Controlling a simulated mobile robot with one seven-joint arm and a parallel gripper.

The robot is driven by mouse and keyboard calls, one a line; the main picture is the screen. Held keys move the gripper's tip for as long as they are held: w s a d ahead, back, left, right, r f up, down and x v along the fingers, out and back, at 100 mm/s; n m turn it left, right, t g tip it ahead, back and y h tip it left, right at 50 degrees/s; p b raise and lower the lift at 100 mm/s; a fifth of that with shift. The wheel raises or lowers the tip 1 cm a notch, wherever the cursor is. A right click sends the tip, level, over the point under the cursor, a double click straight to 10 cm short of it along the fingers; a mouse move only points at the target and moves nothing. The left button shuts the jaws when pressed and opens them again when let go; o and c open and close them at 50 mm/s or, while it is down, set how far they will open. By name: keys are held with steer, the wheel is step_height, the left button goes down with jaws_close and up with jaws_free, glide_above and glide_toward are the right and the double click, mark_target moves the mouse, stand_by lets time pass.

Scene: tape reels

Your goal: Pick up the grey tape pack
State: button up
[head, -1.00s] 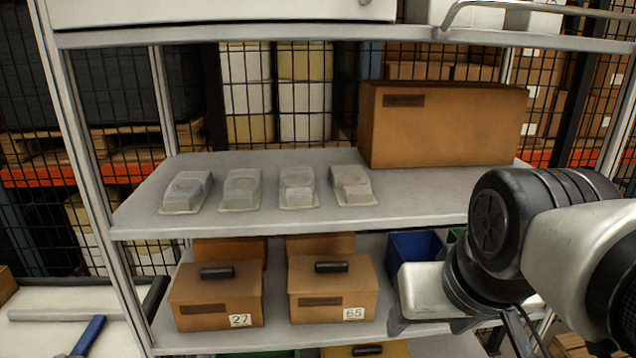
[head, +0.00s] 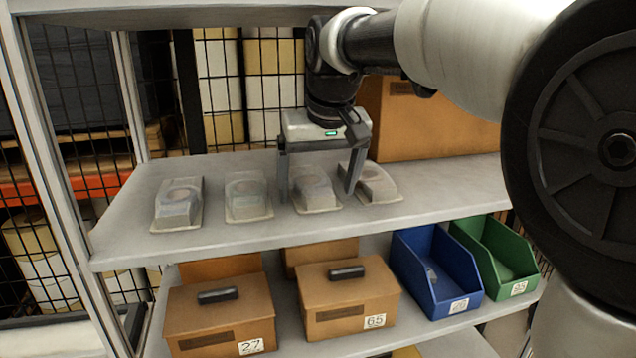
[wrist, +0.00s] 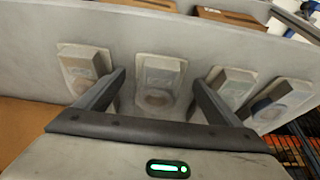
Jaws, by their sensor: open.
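Several similar pale grey, domed packs lie in a row on the middle shelf. No colour clearly sets one apart as the grey tape pack. My gripper (head: 317,196) is open and points down over the third pack from the left (head: 315,182). One finger is on each side of that pack. In the wrist view my gripper (wrist: 159,78) has the same pack (wrist: 158,72) between its fingers. It looks empty; I cannot tell whether the fingers touch the pack. The second pack (head: 247,195) is left of the left finger; the rightmost pack (head: 378,184) is close behind the right finger.
The leftmost pack (head: 180,204) stands clear of my gripper. A large cardboard box (head: 440,128) is behind on the same shelf (head: 130,240). Below are lidded brown boxes (head: 222,312), a blue bin (head: 430,270) and a green bin (head: 500,258). An upper shelf (head: 230,14) crosses above.

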mark_target(310, 179)
steer(key=w, duration=0.1)
steer(key=w+a, duration=0.1)
steer(key=w, duration=0.1)
steer(key=w+p, duration=0.1)
steer(key=w, duration=0.1)
steer(key=shift+w+a+f, duration=0.25)
steer(key=shift+f, duration=0.3)
steer(key=shift+c, duration=0.5)
steer(key=c, duration=1.2)
steer(key=shift+r, duration=0.1)
